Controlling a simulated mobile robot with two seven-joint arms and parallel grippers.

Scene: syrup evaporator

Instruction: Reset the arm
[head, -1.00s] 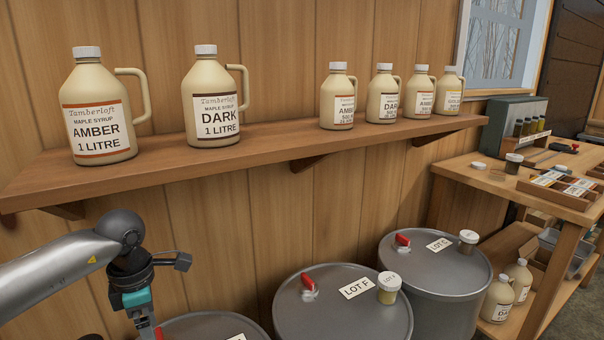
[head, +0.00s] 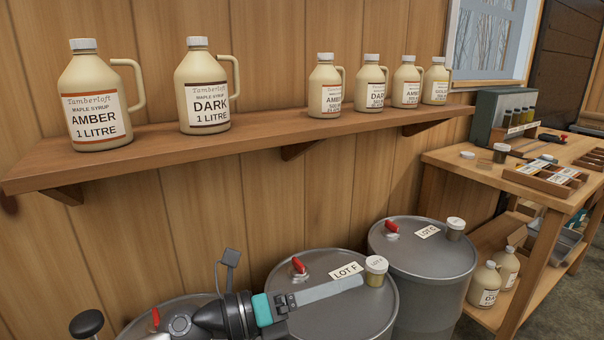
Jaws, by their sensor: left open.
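My left gripper (head: 345,287) is low in the head view, over the top of the grey drum labelled LOT F (head: 332,322). It points to the right and is open, with nothing seen between its fingers. The fingers overlap in this view, so the gap cannot be made out. Their tips appear close to the small white-lidded sample jar (head: 375,274) on that drum; whether they touch it I cannot tell. My right gripper is not in view.
A wooden shelf (head: 255,134) above holds large Amber (head: 95,98) and Dark (head: 207,88) jugs and several smaller ones. The LOT G drum (head: 420,262) stands to the right, with a wooden workbench (head: 455,165) beyond. Another drum (head: 135,328) is partly hidden by my arm.

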